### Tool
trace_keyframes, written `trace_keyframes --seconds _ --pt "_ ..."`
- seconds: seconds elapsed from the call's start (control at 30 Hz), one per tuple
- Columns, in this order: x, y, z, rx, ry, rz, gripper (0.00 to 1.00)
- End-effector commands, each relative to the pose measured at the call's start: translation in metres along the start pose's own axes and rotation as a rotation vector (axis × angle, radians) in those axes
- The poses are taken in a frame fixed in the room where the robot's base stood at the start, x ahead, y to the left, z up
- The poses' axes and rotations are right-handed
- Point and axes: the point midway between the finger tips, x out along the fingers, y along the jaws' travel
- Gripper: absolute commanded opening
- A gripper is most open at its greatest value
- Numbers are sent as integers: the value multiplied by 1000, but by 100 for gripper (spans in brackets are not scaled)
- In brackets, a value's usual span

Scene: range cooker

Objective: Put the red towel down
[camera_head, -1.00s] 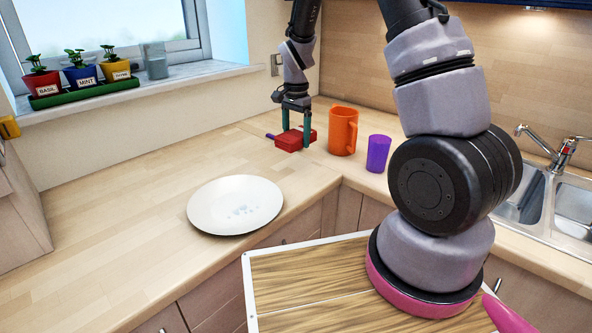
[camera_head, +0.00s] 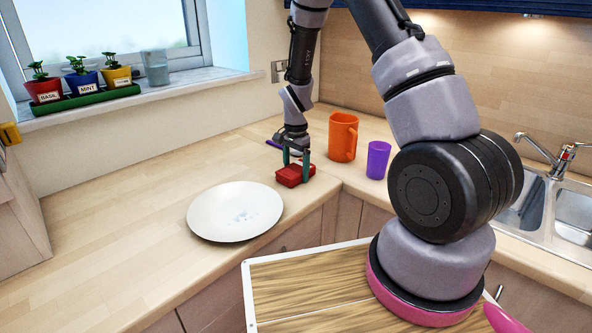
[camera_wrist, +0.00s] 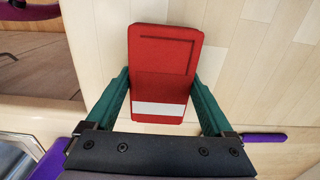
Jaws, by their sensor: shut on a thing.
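The red towel (camera_head: 293,176) is a flat, folded red block with a white band at one end. It is at the right of the white plate, near the counter's front edge, and also shows in the wrist view (camera_wrist: 165,60). My gripper (camera_head: 296,165) points down with its green fingers on either side of the towel, shut on it; the wrist view also shows the fingers (camera_wrist: 163,92) at its two sides. I cannot tell whether the towel touches the wooden counter (camera_head: 120,210) or hangs just above it.
The white plate (camera_head: 235,211) lies left of the towel. An orange mug (camera_head: 342,137) and a purple cup (camera_head: 377,160) stand behind and to the right. A slim purple object (camera_head: 272,145) lies behind my gripper. The counter's left part is clear. A sink (camera_head: 555,200) is at the right.

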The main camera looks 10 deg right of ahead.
Motion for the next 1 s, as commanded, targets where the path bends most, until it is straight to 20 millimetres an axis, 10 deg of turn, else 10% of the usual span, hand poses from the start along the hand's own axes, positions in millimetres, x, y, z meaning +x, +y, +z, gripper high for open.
trace_keyframes --seconds 0.07,0.1,0.47,1.0 --pt "3 0 0 0 0 1 35" --pt "2 0 0 0 0 1 100" --pt "-6 0 0 0 1 -2 100" --pt "-107 -1 0 -2 1 -3 100"
